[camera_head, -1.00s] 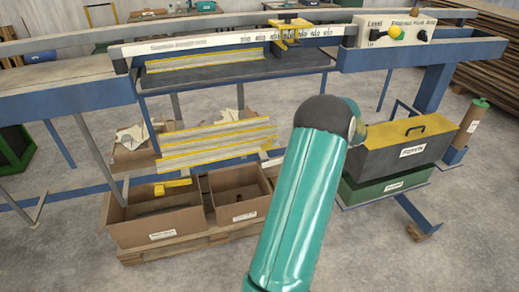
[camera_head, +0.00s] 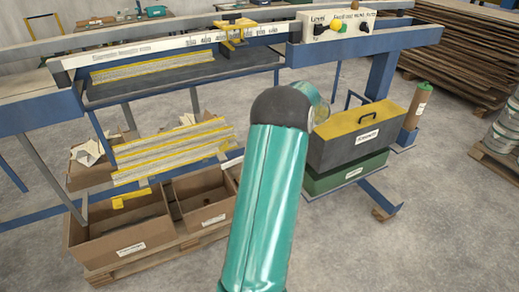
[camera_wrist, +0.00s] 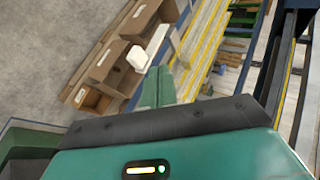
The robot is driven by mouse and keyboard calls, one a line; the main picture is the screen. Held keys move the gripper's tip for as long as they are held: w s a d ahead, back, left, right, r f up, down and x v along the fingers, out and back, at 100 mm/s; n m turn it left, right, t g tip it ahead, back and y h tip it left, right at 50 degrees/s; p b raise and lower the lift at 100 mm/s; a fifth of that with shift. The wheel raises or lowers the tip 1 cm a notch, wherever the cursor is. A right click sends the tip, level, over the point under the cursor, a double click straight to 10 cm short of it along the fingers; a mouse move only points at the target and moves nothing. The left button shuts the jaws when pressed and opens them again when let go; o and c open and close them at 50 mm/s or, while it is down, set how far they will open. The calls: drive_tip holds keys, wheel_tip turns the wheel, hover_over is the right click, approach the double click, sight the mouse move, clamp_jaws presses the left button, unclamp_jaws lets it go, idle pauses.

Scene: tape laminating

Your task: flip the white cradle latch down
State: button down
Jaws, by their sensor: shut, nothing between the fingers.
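In the wrist view my gripper (camera_wrist: 158,88) shows as green fingers, closed together with nothing between them. A small white block (camera_wrist: 137,57) lies just beyond the fingertips to the upper left; it may be the white cradle latch, but I cannot tell for sure. The fingers look apart from it, though depth is unclear. In the head view my green arm fills the middle and hides my gripper. A whitish bar (camera_head: 232,160) shows beside the arm, next to the stacked yellow-edged strips (camera_head: 172,150).
Cardboard boxes (camera_head: 118,238) stand on a pallet below the blue frame (camera_head: 400,40). A grey case with a yellow lid (camera_head: 355,138) sits on a green box (camera_head: 345,172) right of my arm. A control panel (camera_head: 338,24) tops the frame. Floor at lower right is clear.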

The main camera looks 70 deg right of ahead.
drive_tip(key=v, duration=0.6)
drive_tip(key=shift+s+d, duration=0.2)
drive_tip(key=w+a+r+n+g+y, duration=0.1)
drive_tip(key=w+a+r+g, duration=0.15)
drive_tip(key=w+a, duration=0.4)
drive_tip(key=w+a+r+n+g, duration=0.1)
drive_tip(key=w+a+r, duration=0.35)
drive_tip(key=w, duration=0.35)
drive_tip(key=w+a+r+n+g, duration=0.1)
drive_tip(key=w+a+r+n, duration=0.1)
drive_tip(key=w+a, duration=0.5)
drive_tip(key=w+a+r+n+g, duration=0.1)
drive_tip(key=w+a+r, duration=0.1)
drive_tip(key=a, duration=0.9)
drive_tip(key=s+a+n+h, duration=0.2)
drive_tip(key=s+a+n, duration=0.1)
drive_tip(key=a, duration=1.2)
drive_tip(key=s+a+n+h, duration=0.2)
drive_tip(key=a+n, duration=0.3)
drive_tip(key=a, duration=1)
drive_tip(key=shift+s+a+f+t, duration=0.4)
drive_tip(key=shift+s+f+t, duration=0.1)
drive_tip(key=shift+s, duration=0.3)
